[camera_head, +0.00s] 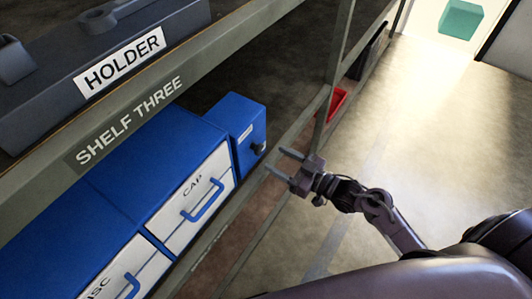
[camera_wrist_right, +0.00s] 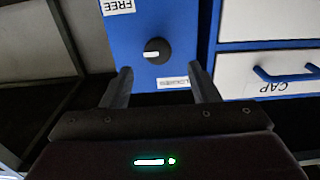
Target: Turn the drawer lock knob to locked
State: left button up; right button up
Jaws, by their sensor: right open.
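The drawer lock knob is a round black knob (camera_head: 258,147) on the front of a narrow blue box (camera_head: 235,118) beside the CAP drawer. In the right wrist view the knob (camera_wrist_right: 157,51) shows a white mark lying roughly horizontal. In that upside-down view a FREE label (camera_wrist_right: 117,6) is above left of the knob, and another label (camera_wrist_right: 173,83), apparently LOCKED, is below it, partly covered by a finger. My right gripper (camera_head: 280,160) is open and empty, facing the knob and apart from it. My left gripper is not in view.
The white-fronted CAP drawer (camera_head: 192,200) with a blue handle sits beside the lock box. A grey shelf beam (camera_head: 200,62) marked SHELF THREE runs above. A shelf post (camera_head: 333,80) stands behind the gripper. Open floor (camera_head: 440,150) lies to the right.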

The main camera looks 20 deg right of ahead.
aim_at(261, 151)
jog(key=x, duration=0.5)
jog(key=shift+w+f, duration=0.1)
jog(key=c, duration=1)
